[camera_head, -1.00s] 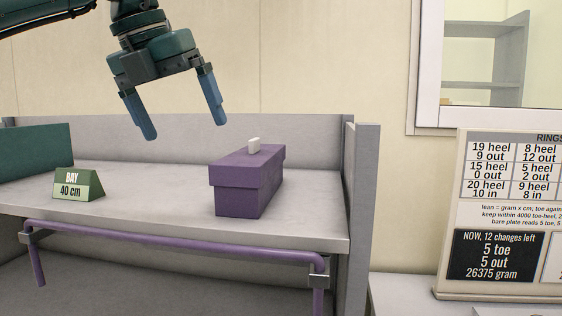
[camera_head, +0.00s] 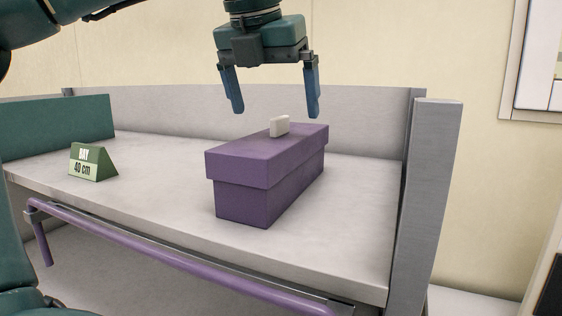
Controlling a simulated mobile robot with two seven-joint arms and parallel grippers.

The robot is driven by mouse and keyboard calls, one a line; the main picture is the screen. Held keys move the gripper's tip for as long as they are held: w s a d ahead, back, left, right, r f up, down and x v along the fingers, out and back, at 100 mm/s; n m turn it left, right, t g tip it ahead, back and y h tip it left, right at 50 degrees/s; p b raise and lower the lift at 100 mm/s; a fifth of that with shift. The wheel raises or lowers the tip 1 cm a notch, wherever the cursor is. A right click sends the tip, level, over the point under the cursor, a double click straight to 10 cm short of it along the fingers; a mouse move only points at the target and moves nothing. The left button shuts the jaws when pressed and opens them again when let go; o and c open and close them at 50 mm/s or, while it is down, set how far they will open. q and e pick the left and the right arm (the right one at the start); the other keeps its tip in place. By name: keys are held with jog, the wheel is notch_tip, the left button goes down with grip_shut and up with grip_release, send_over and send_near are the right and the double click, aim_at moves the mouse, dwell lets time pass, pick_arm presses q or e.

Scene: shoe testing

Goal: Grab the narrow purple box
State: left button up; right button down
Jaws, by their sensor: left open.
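The narrow purple box (camera_head: 262,175) stands on the grey shelf, with its lid on and its long side running away toward the back right. A small white block (camera_head: 279,126) sits upright on its lid. My left gripper (camera_head: 274,112) hangs above the box, pointing down, with its two blue fingers wide apart and nothing between them. In the picture the fingertips show just above the white block, one to each side, and do not appear to touch it or the box. My right gripper is not in view.
The grey shelf (camera_head: 130,162) has a back wall and a grey right post (camera_head: 428,200). A green sign (camera_head: 92,162) reading "BAY 40 cm" and a teal box (camera_head: 55,125) stand at left. A purple rail (camera_head: 170,262) runs below the front edge.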

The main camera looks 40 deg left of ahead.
aim_at(280, 117)
pick_arm(q)
jog(key=x, duration=0.3)
jog(key=p+x, duration=0.1)
jog(key=x, duration=0.1)
jog(key=shift+w+d+f, duration=0.25)
jog(key=shift+w, duration=0.1)
jog(key=c, duration=1.2)
jog(key=shift+r, duration=0.15)
